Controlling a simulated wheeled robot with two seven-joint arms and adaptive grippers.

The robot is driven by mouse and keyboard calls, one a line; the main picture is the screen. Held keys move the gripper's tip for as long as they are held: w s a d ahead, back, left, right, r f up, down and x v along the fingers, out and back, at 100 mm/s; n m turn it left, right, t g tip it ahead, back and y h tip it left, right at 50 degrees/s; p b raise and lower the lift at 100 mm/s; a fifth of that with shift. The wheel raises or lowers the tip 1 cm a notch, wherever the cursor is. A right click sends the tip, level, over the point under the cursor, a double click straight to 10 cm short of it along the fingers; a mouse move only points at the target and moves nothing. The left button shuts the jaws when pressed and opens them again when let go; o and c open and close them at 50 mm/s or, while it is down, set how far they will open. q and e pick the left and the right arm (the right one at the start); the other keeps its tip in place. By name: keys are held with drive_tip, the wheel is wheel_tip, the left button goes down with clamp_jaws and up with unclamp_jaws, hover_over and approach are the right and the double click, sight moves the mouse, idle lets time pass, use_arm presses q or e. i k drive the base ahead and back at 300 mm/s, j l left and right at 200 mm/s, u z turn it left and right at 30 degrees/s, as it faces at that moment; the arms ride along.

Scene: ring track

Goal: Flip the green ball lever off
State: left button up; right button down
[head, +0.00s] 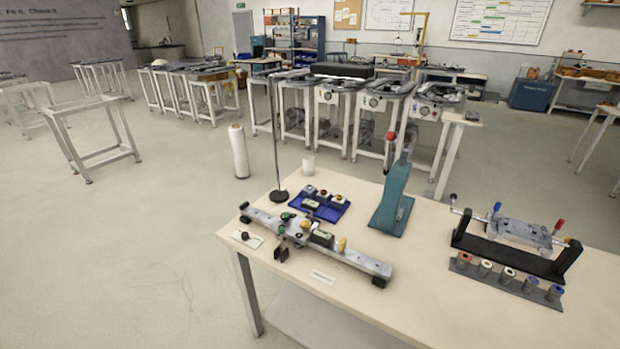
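A small green ball (286,216) sits on the left half of a grey metal rail fixture (357,259) on the wooden table. Dark parts around the ball are small and crowded, so I cannot tell which way its lever points. Neither of my grippers shows in the head view.
The table (440,299) also holds a blue tray (325,212) of parts behind the rail, a teal press (391,200) with a red knob, and a cradle fixture (518,262) at right. A dark strip of several cylinders (507,279) lies before the cradle. Floor left of the table is clear.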

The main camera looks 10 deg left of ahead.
sight(282, 230)
drive_tip(key=k+l+u, duration=0.1)
drive_tip(key=k+u, duration=0.35)
drive_tip(key=k, duration=0.6)
